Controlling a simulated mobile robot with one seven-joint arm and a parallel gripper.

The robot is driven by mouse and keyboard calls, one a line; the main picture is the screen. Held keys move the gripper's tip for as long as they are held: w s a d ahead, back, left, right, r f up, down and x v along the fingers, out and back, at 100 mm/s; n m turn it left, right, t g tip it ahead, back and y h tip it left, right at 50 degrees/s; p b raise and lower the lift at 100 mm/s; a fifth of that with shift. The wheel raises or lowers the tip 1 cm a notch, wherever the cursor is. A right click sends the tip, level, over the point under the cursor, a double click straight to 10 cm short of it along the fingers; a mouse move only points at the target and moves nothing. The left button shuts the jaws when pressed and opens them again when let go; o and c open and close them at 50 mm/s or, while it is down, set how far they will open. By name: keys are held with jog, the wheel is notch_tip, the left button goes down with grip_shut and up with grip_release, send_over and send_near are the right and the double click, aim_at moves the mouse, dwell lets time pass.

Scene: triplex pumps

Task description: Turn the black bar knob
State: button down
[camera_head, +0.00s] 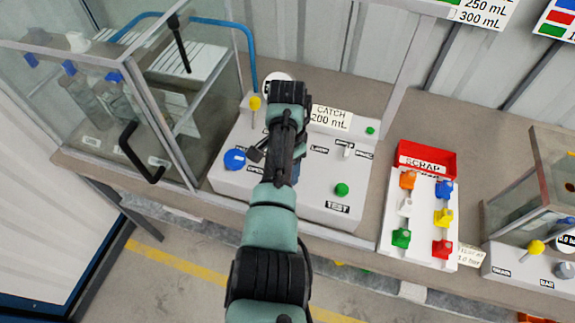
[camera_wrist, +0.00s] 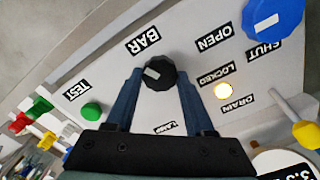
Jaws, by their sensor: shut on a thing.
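The black bar knob (camera_wrist: 160,73) shows in the wrist view, round with ridged sides and a pale marker strip on its face. It sits on the light panel (camera_wrist: 110,55) beside the BAR label. My gripper (camera_wrist: 158,78) has one blue finger on each side of the knob and is shut on it. In the head view my arm reaches down over the panel (camera_head: 300,205) and hides the knob; only part of my gripper (camera_head: 257,155) shows there.
Near the knob are a blue knob (camera_wrist: 272,17), a green button (camera_wrist: 91,111), a lit lamp (camera_wrist: 223,90) and a yellow-tipped lever (camera_head: 254,104). A glass cabinet (camera_head: 150,90) stands left. A red SCRAP tray (camera_head: 427,158) and a board of coloured pieces (camera_head: 422,255) lie right.

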jog(key=n, duration=0.7)
jog(key=shift+w+r+p, duration=0.1)
jog(key=shift+p, duration=0.3)
jog(key=n, duration=0.8)
jog(key=shift+a, duration=0.1)
jog(key=n, duration=0.7)
jog(key=shift+n, duration=0.4)
jog(key=n, duration=0.3)
jog(key=shift+a, duration=0.1)
jog(key=shift+n, duration=2.1)
